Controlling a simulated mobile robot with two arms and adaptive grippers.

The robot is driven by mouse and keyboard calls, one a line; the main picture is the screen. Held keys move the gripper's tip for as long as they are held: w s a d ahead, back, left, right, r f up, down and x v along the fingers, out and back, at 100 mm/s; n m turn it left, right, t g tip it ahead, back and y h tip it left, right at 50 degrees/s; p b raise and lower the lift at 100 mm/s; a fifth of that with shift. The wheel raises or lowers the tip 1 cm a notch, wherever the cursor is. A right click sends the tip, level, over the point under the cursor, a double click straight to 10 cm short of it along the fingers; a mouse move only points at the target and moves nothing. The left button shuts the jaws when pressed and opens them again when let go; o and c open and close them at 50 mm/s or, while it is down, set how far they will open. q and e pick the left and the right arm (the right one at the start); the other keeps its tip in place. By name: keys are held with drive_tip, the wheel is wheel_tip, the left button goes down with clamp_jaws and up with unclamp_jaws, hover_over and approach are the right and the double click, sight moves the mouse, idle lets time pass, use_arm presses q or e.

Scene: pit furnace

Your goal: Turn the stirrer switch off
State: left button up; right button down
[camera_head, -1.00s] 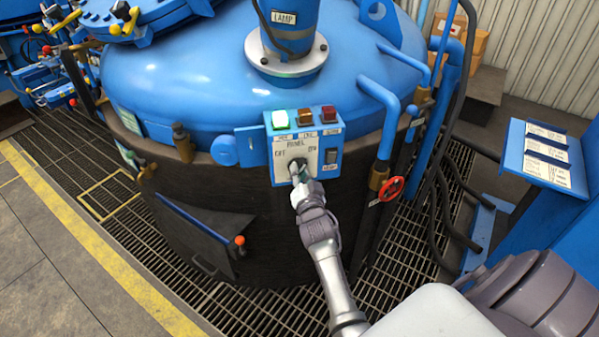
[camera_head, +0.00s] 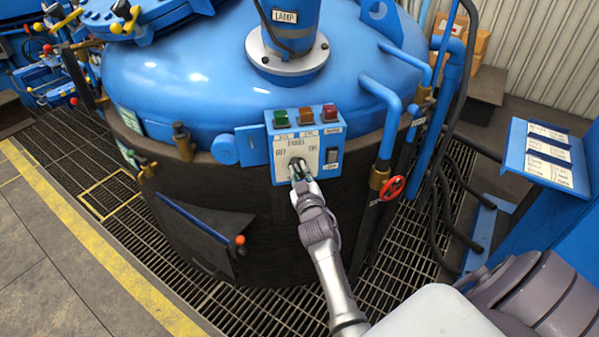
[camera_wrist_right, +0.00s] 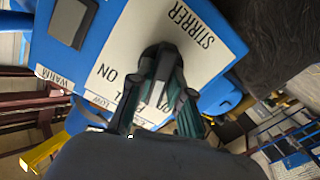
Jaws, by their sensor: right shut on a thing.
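The stirrer switch is a dark knob (camera_wrist_right: 160,52) on a white plate marked STIRRER, ON and OFF in the right wrist view. The plate is on the blue control panel (camera_head: 284,180) on the vessel's front in the head view. My right gripper (camera_head: 299,176) is at the knob, its dark green-grey fingers shut around it. The fingers hide much of the knob, so I cannot tell exactly where it points. My left gripper is not in view.
A red valve wheel (camera_head: 392,188) and blue pipes (camera_head: 383,95) stand to the right. A sloping flap with an orange-knobbed handle (camera_head: 240,240) is at the lower left.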

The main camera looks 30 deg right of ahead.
drive_tip(key=n, duration=0.4)
drive_tip(key=shift+n+b, duration=0.3)
idle(0.5)
drive_tip(key=c, duration=1.1)
unclamp_jaws()
drive_tip(key=shift+v, duration=3.75)
drive_tip(key=shift+a+f, duration=0.1)
